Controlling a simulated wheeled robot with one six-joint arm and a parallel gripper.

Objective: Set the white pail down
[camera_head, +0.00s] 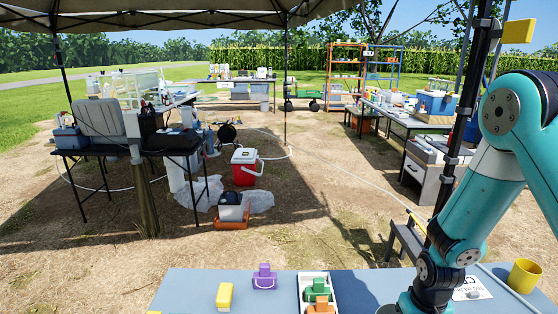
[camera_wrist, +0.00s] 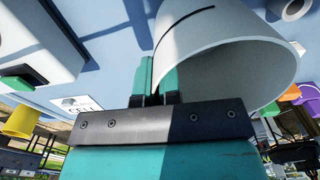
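The white pail (camera_wrist: 225,45) fills the upper middle of the wrist view, with its open mouth toward the lower right and a dark curved line on its side. My gripper (camera_wrist: 157,77) has its teal fingers close together at the pail's wall, one on either side of it, so it appears shut on the pail. I cannot tell whether the pail's base touches the table. The pail and the gripper do not show in the head view, where my arm runs down to the bottom right.
The blue-grey table (camera_head: 190,290) carries a yellow block (camera_head: 225,296), a purple piece (camera_head: 264,277), a white tray (camera_head: 305,277) with green and orange pieces, a printed card (camera_head: 473,290) and a yellow mug (camera_head: 524,275). A white box (camera_wrist: 45,45) stands left in the wrist view.

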